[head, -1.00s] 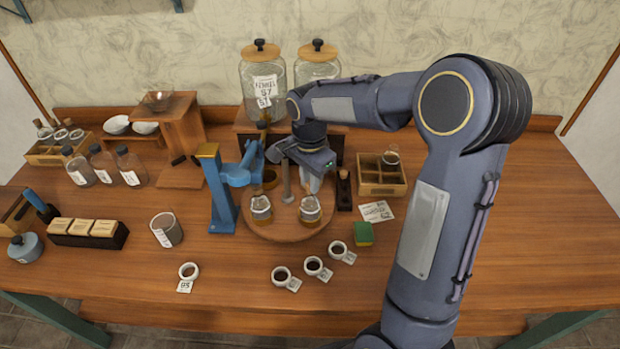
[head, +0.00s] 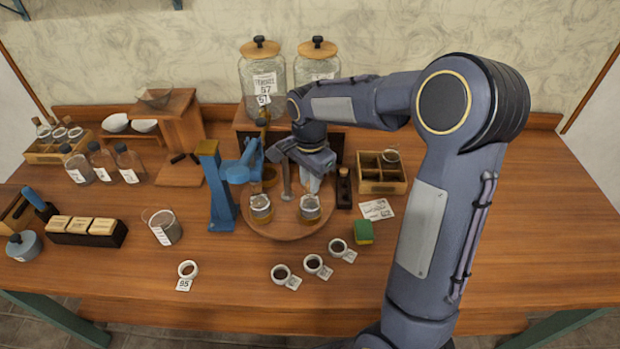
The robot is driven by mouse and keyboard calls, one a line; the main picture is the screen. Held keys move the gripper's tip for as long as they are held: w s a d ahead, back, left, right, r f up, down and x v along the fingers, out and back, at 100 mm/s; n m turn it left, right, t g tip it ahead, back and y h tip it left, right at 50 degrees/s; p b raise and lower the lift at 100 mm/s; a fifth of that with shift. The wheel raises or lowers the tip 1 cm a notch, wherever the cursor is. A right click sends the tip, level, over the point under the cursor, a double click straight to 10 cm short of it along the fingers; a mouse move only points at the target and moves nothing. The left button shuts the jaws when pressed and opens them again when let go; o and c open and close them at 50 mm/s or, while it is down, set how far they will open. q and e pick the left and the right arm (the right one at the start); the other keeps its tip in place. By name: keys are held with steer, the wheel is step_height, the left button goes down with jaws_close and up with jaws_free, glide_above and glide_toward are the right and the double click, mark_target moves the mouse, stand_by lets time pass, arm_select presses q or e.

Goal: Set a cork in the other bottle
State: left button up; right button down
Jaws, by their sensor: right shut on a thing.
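Two small round bottles with amber contents stand on a round wooden board (head: 285,230): a left bottle (head: 261,208) and a right bottle (head: 310,208). My right gripper (head: 309,186) points down right over the right bottle's mouth. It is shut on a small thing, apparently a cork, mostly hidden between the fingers. I cannot tell whether the cork touches the bottle neck. The left bottle's top shows brownish, too small to read clearly. My left gripper is not in view.
A blue press-like stand (head: 220,190) is close left of the board. A divided wooden box (head: 381,187), a dark vial (head: 344,187) and a green-yellow sponge (head: 363,232) lie to the right. Several small labelled dishes (head: 313,264) sit in front. Large glass jars (head: 263,80) stand behind.

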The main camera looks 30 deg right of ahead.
steer(key=shift+f, duration=0.2)
steer(key=c, duration=1.3)
jaws_free()
steer(key=shift+o, duration=0.7)
steer(key=o, duration=0.3)
steer(key=shift+r+p, duration=2.8)
steer(key=shift+r, duration=0.75)
